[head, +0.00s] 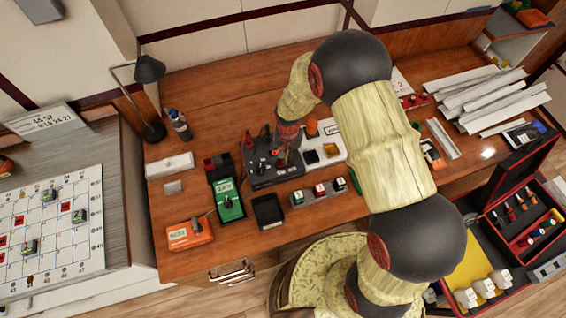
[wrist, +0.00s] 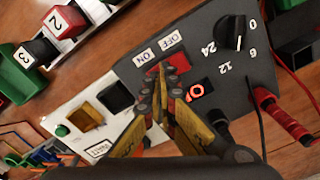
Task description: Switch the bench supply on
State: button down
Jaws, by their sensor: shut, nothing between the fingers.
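The bench supply is a dark grey box (head: 262,170) on the wooden bench. In the wrist view, its panel (wrist: 222,68) carries a black knob (wrist: 232,32) with marks 0, 6, 12 and 24. A red rocker switch (wrist: 179,62) sits beside the ON and OFF labels. In the head view my gripper (head: 284,147) reaches down over the supply.
A white panel (wrist: 75,115) stands beside the supply. A green device (head: 229,200), a black tray (head: 268,210), an orange box (head: 190,233) and a strip of numbered blocks (head: 320,192) surround it. Red leads plug in at the supply's edge.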

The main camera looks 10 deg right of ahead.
jog(key=shift+f, duration=0.2)
jog(key=shift+r, duration=0.15)
jog(key=shift+r+p, duration=2.1)
jog(key=shift+r, duration=1.35)
